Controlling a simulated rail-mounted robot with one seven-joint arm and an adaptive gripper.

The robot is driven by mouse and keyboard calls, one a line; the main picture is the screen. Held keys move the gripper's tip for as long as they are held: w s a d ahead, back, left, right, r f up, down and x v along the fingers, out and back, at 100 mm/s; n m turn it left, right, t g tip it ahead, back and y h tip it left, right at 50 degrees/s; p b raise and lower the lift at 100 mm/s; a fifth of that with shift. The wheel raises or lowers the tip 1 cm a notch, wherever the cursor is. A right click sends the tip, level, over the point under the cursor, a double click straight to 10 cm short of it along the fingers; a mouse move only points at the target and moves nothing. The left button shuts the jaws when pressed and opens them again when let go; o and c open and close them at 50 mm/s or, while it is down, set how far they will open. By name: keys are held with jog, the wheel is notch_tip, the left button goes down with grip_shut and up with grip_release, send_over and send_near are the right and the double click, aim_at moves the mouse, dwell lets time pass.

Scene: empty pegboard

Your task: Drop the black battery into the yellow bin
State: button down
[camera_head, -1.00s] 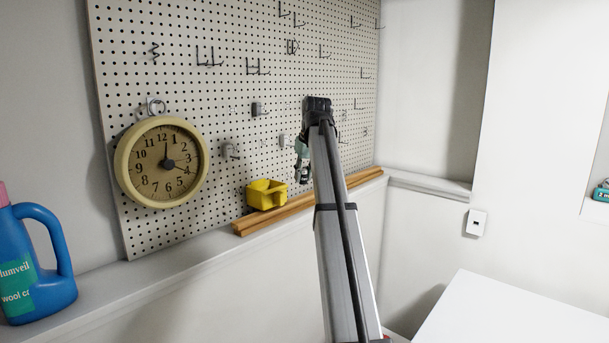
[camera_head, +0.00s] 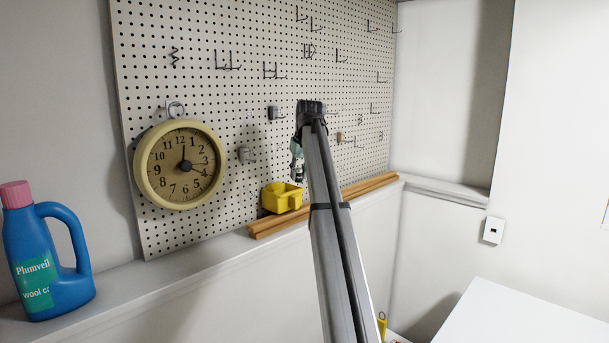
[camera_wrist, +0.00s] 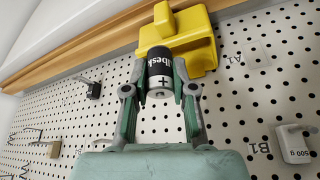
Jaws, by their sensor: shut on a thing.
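The black battery (camera_wrist: 160,73) is between the fingers of my gripper (camera_wrist: 160,88) in the wrist view. It shows a black body with pale lettering and a silver end with a plus sign. My gripper is shut on it. The yellow bin (camera_wrist: 192,42) appears just beyond the battery in the wrist view, and the battery overlaps part of it. In the head view the yellow bin (camera_head: 283,204) is against the pegboard, just above the wooden ledge. My gripper (camera_head: 297,170) is beside the bin, to its right and higher, partly hidden by my arm. The battery cannot be made out in the head view.
The pegboard (camera_head: 245,95) carries several hooks and a round clock (camera_head: 180,164). A wooden ledge (camera_head: 369,186) runs below it. A blue bottle (camera_head: 45,250) stands on the shelf at left. A white weight (camera_wrist: 295,145) hangs at right in the wrist view.

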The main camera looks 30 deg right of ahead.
jog(key=w+a+f+b, duration=0.1)
jog(key=w+a+f, duration=0.1)
jog(key=w, duration=0.5)
jog(key=shift+a+f+b, duration=0.15)
jog(key=shift+f+b, duration=0.2)
jog(key=shift+f, duration=0.2)
jog(key=shift+w, duration=0.1)
jog(key=c, duration=0.9)
grip_release()
jog(key=shift+o, duration=0.2)
jog(key=v, duration=1.2)
